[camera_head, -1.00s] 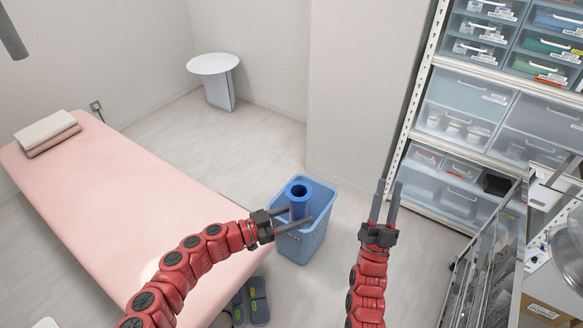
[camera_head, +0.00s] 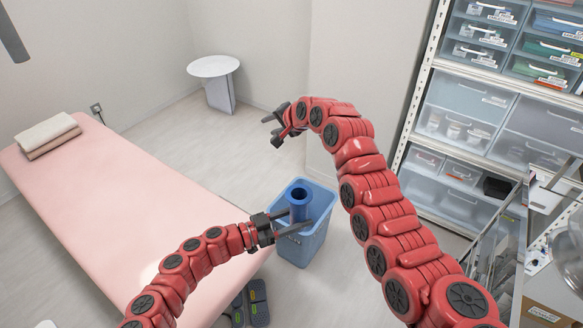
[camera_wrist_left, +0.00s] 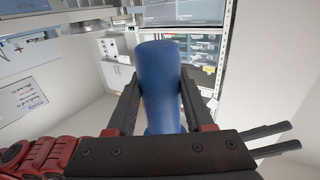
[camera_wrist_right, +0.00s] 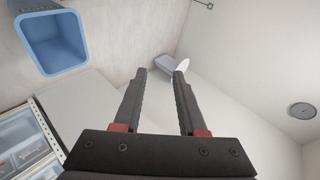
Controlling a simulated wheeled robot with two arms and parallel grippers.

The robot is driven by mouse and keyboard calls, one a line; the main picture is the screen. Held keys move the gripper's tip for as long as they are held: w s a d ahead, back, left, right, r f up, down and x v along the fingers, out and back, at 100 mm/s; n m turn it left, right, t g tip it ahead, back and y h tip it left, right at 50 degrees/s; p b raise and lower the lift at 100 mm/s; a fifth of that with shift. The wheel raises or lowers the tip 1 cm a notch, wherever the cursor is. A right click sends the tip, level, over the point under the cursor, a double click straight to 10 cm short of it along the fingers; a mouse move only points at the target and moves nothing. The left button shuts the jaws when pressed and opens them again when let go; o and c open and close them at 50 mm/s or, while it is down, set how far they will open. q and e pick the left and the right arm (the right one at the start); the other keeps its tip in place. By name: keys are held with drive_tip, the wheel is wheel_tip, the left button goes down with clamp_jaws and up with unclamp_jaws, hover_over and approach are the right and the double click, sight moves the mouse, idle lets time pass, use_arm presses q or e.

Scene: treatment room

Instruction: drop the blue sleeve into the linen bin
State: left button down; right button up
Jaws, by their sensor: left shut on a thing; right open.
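The blue sleeve (camera_head: 299,196) is an upright hollow tube in the head view. My left gripper (camera_head: 303,222) is shut on it and holds it over the bin's mouth, as seen from the head. The left wrist view also shows the sleeve (camera_wrist_left: 162,85) between the fingers. The linen bin (camera_head: 302,250) is a light blue open-topped tub on the floor; its rim also shows in the right wrist view (camera_wrist_right: 78,62). The sleeve's exact height above the rim is hard to tell. My right gripper (camera_head: 272,128) is open and empty, beyond the bin; its fingers stand apart in its wrist view (camera_wrist_right: 160,80).
A pink treatment bed (camera_head: 130,200) with folded towels (camera_head: 47,134) is on the left. A drawer rack (camera_head: 460,110) stands on the right, with a metal cart (camera_head: 490,255) before it. A small round table (camera_head: 213,67) is at the back.

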drive_tip(key=s+g+h, duration=0.2)
drive_tip(key=s+g, duration=0.2)
drive_tip(key=s, duration=0.3)
drive_tip(key=r+g+h, duration=0.2)
drive_tip(key=g+h, duration=0.2)
drive_tip(key=h, duration=0.1)
hover_over(292, 203)
drive_tip(key=w, duration=0.4)
drive_tip(key=shift+w+a+f, duration=0.1)
drive_tip(key=shift+a+f, duration=0.1)
drive_tip(key=shift+a, duration=0.1)
drive_tip(key=shift+s+d+f, duration=0.15)
drive_tip(key=shift+s, duration=0.05)
wheel_tip(292, 203, down, 12)
drive_tip(key=shift+r, duration=0.2)
clamp_jaws()
use_arm(q)
drive_tip(key=shift+c, duration=1)
unclamp_jaws()
